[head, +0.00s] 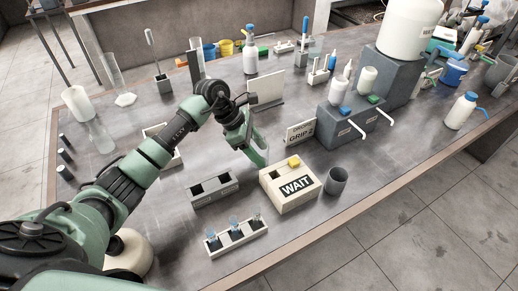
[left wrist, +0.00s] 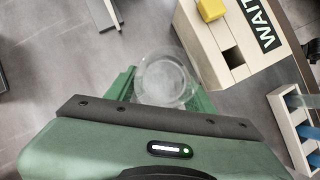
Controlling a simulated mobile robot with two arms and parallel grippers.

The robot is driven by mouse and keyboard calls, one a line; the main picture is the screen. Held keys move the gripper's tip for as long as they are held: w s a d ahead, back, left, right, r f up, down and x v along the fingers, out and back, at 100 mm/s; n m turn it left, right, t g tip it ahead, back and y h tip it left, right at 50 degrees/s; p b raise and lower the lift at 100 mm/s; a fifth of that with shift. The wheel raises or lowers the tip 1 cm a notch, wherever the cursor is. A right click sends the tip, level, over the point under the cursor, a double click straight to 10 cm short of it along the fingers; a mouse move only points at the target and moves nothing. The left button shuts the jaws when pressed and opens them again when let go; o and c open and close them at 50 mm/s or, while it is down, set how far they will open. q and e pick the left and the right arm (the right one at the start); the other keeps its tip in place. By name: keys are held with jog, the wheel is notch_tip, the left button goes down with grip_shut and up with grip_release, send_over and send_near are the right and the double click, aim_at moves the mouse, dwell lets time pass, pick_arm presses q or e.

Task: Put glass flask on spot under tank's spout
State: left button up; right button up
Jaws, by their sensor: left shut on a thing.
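My left gripper (head: 256,152) is above the middle of the table, behind the cream WAIT box. In the left wrist view, a clear round glass flask (left wrist: 165,80) sits between the green fingers, and the gripper is shut on it. In the head view the flask is hard to make out by the gripper. A grey block (head: 345,118) with two white spouts (head: 387,121) stands to the right of the gripper, apart from it. A white tank (head: 405,32) stands on a taller grey block behind. I cannot make out a marked spot under a spout. My right gripper is not in view.
The WAIT box (head: 291,198) with a yellow block on top, a grey cup (head: 336,181), a slotted grey block (head: 212,189) and a vial rack (head: 236,238) stand in front. A GRIP sign (head: 300,133) stands left of the spout block. Table right of the cup is clear.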

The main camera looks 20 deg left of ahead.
pick_arm(q)
jog(key=shift+f, duration=0.2)
jog(key=o, duration=1.4)
jog(key=shift+r, duration=0.1)
